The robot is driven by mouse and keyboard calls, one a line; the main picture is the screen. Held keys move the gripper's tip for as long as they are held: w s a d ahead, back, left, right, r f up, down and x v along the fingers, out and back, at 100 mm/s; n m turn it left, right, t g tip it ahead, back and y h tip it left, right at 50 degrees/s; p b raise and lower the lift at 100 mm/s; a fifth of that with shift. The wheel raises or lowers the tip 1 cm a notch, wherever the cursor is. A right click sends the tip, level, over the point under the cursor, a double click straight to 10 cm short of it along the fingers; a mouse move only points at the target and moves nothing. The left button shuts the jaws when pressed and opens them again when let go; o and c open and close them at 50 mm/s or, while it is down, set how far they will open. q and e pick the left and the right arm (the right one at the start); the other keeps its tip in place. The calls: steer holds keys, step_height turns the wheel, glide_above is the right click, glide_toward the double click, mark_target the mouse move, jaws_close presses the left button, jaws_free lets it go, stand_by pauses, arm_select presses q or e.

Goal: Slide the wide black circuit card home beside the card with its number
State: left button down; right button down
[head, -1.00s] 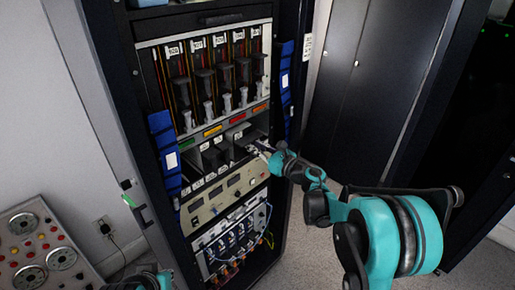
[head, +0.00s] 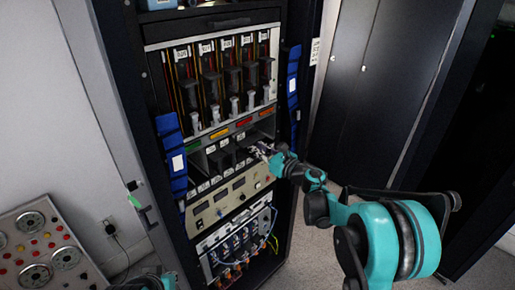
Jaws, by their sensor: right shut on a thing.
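The upper bay of the rack holds several upright black circuit cards (head: 207,85) with white number labels at the top and grey handles below. Under it, an open lower bay (head: 204,162) shows dark slots or cards with small white labels. My right gripper (head: 259,150) is at the right side of this lower bay, reaching in from the right. It is shut on a dark thing, which seems to be the wide black card; it is too small and dark to make out its edges or number. My left gripper is out of view.
Coloured tags (head: 219,133) line the ledge between the bays. A beige instrument panel (head: 228,202) and a wired connector panel (head: 238,247) sit below. Blue padded strips (head: 171,150) flank the rack. A dark cabinet (head: 365,100) stands to the right.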

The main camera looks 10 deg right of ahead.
steer(key=shift+w+a, duration=0.2)
steer(key=shift+w, duration=0.05)
steer(key=shift+w+a, duration=0.25)
steer(key=shift+w, duration=0.1)
stand_by(1.1)
steer(key=c, duration=1.4)
jaws_free()
steer(key=shift+a, duration=0.1)
steer(key=shift+c, duration=0.2)
steer(key=shift+f+b, duration=0.55)
steer(key=shift+f, duration=0.05)
steer(key=shift+v, duration=2.5)
